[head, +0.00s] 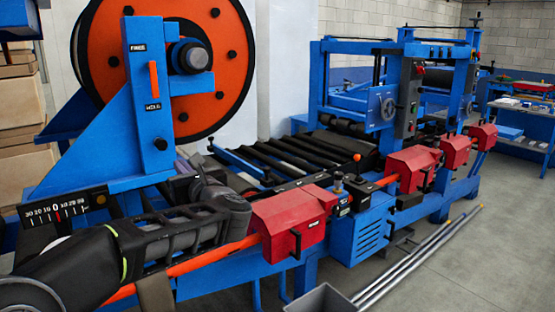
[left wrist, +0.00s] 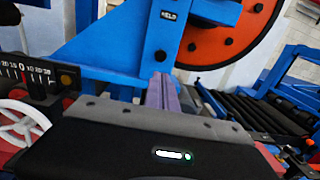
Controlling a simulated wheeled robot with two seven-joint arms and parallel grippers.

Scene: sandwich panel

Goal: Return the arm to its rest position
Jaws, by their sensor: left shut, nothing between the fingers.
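My left arm comes in from the lower left of the head view and bends up at its grey joint. My left gripper (head: 184,165) is at the end of it, small and partly hidden by my own arm. In the left wrist view its narrow purple-grey fingers (left wrist: 162,90) are together with nothing between them. They point toward the blue upright of the machine (head: 150,90). I cannot tell how far the fingertips are from it. My right gripper is in neither view.
The orange wheel (head: 232,50) stands behind the upright. A dial scale (head: 58,212) is at left. A black roller conveyor (head: 285,155) runs behind red guard boxes (head: 290,222) along an orange bar. Metal rods (head: 420,258) lie on the floor near a grey bin (head: 320,300).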

